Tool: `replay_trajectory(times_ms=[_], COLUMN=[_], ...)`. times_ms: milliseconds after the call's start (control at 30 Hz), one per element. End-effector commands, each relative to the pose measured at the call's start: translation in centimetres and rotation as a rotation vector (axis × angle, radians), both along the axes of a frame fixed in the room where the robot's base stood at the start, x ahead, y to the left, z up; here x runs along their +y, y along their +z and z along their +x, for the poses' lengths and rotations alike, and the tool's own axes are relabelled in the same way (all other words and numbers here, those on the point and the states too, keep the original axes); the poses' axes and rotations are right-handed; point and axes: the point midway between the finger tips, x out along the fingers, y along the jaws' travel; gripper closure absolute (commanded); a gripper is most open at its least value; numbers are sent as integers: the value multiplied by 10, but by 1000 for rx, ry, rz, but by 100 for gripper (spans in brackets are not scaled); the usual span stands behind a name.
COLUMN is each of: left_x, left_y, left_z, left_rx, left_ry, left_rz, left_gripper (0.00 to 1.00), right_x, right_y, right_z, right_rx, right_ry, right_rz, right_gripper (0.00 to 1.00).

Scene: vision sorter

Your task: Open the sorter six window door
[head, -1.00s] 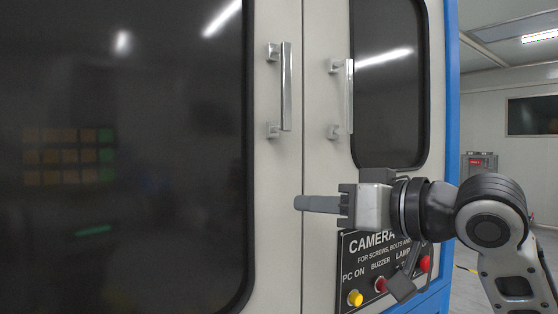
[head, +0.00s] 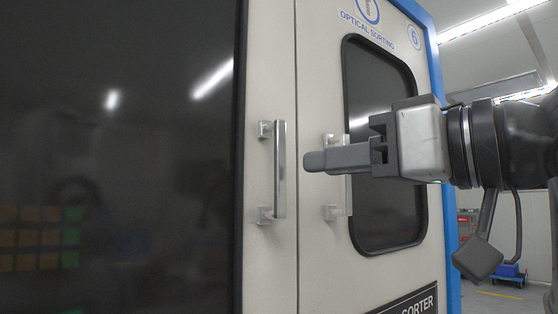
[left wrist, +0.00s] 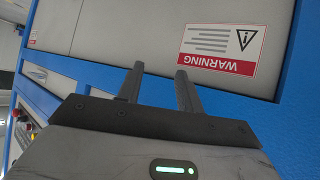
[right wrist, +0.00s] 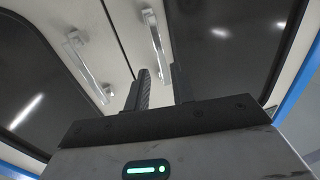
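The sorter's right door (head: 313,90) is a pale panel with a dark rounded window (head: 375,82) and a blue number 6 sign (head: 414,38) above. Its silver vertical handle (head: 348,205) stands near the seam and looks closed. My right gripper (head: 308,161) reaches in from the right at handle height and crosses in front of this handle, hiding its middle. My left gripper (left wrist: 158,82) is open and empty, facing a panel with a warning label (left wrist: 222,47).
The left door with a large dark window (head: 120,150) has its own silver handle (head: 280,170) just across the seam. A blue frame (head: 437,120) edges the cabinet.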

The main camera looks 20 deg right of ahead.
Motion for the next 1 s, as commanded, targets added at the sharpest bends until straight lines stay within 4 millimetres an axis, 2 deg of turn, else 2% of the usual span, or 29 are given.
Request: replay_trajectory(times_ms=[200,400,833,900,933,1000], left_x=[2,3,3,3,3,3], left_y=[2,4,3,3,3,3], left_z=[-1,-1,-1,-1,-1,-1], left_rx=[11,12,11,11,11,11], left_ry=[-4,-8,-11,-11,-12,-12], left_rz=[17,27,34,34,33,33], left_gripper=[64,64,64,64,64,64], right_x=[25,38,43,43,43,43], right_y=[1,1,0,0,0,0], right_z=[40,63,70,70,70,70], right_rx=[4,3,-1,-1,-1,-1], right_ry=[4,1,1,1,1,1], right_rz=[0,1,1,1,1,1], right_gripper=[76,76,76,95,100,100])
